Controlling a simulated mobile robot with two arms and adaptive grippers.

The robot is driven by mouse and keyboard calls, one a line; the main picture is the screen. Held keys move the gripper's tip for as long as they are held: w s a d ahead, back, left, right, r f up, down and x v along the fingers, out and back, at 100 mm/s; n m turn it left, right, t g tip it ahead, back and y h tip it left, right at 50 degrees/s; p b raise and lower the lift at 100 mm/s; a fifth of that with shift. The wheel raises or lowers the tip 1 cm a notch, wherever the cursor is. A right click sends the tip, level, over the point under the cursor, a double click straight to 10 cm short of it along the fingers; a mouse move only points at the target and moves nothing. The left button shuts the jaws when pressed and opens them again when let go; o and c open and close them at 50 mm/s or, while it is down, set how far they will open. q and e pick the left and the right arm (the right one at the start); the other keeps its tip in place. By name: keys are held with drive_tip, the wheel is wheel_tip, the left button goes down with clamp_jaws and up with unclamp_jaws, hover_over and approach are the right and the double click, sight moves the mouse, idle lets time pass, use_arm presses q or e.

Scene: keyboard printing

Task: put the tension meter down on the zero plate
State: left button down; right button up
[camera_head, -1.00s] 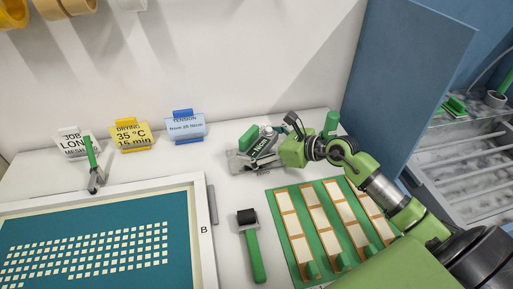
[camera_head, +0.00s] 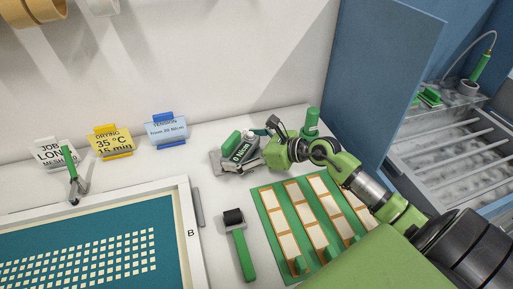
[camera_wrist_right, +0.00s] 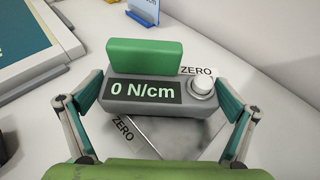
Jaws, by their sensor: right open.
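The tension meter (camera_wrist_right: 152,88) is a grey box with a green block on top, a white knob and a display reading "0 N/cm". It sits on the grey zero plate (camera_wrist_right: 155,138), whose ZERO labels show in the right wrist view. In the head view the meter (camera_head: 240,149) and the zero plate (camera_head: 217,165) are at the back of the table. My right gripper (camera_wrist_right: 160,110) is open, with one finger on each side of the meter. In the head view my right gripper (camera_head: 268,143) is beside the meter and partly hides it. My left gripper is not in view.
A black and green roller (camera_head: 240,245) lies in front. A green board with pale tiles (camera_head: 262,195) is at the right. A framed teal screen (camera_head: 188,240) is at the left. Signs (camera_head: 167,131) stand along the back. A blue panel (camera_head: 375,80) rises at the right.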

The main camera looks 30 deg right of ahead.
drive_tip(key=b+v, duration=0.1)
drive_tip(key=v, duration=0.8)
drive_tip(key=shift+s+d, duration=0.1)
drive_tip(key=shift+s, duration=0.25)
drive_tip(key=shift+b+v, duration=0.35)
drive_tip(key=shift+v, duration=0.55)
drive_tip(key=shift+r, duration=0.1)
